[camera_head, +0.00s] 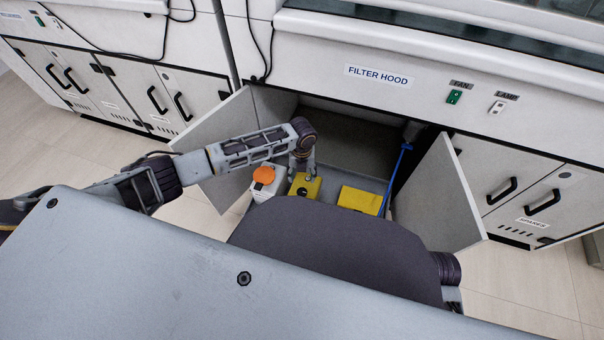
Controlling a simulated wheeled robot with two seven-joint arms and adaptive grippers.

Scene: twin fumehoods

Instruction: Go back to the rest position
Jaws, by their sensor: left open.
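My left arm comes in from the left, and its gripper (301,166) points down inside the front of the open cupboard under the filter hood. The gripper is open, just above or behind a yellow box with a dark knob (304,187). I cannot tell whether it touches the box. My right gripper is not in view; only a dark part of what looks like my right arm shows at the lower right.
A white container with an orange cap (265,177) stands left of the yellow box. Tiled floor (515,275) is free at right.

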